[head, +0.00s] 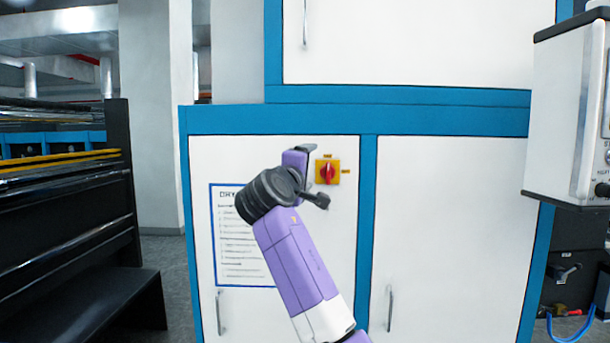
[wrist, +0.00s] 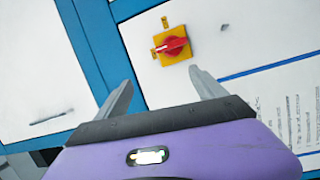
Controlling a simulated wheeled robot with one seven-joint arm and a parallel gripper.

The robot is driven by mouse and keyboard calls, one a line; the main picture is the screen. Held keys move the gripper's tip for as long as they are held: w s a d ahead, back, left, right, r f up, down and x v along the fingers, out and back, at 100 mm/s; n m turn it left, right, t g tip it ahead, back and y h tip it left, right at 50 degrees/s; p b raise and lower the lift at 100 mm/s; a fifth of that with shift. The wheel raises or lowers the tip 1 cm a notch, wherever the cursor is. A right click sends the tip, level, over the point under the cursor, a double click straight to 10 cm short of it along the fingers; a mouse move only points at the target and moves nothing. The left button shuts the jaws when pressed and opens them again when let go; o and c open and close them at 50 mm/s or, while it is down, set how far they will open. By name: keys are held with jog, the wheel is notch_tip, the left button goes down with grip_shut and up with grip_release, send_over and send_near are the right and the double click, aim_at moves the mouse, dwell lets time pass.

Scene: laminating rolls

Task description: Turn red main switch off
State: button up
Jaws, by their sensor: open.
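The red main switch (head: 327,172) is a red rotary knob on a square yellow plate, on the upper part of a white cabinet door. Its knob looks upright in the head view. In the wrist view the switch (wrist: 174,45) sits beyond the fingertips, fully visible, its knob lying roughly crosswise in that tilted picture. My gripper (wrist: 160,82) is open and empty, with its two grey fingers spread apart and the switch ahead of the gap. In the head view my gripper is just left of the switch, partly hidden by my wrist. No contact with the knob shows.
A printed sheet with a blue border (head: 243,240) is on the same door, left of the switch. Door handles (head: 390,307) stick out lower down. A grey control box (head: 565,110) juts out at the right. Dark machinery (head: 75,220) stands at the left.

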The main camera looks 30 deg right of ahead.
aim_at(327, 174)
jog(key=shift+w+d+f+g+p, duration=0.35)
jog(key=shift+w+d+f, duration=0.15)
jog(key=shift+d, duration=0.8)
jog(key=shift+w+d+f+g+p, duration=0.2)
jog(key=shift+w+d+f+g, duration=0.25)
jog(key=shift+d, duration=0.9)
jog(key=shift+w+d+f+g+p, duration=0.35)
jog(key=shift+w+d, duration=0.2)
jog(key=shift+d, duration=0.75)
jog(key=c, duration=1.4)
jog(key=shift+o, duration=0.2)
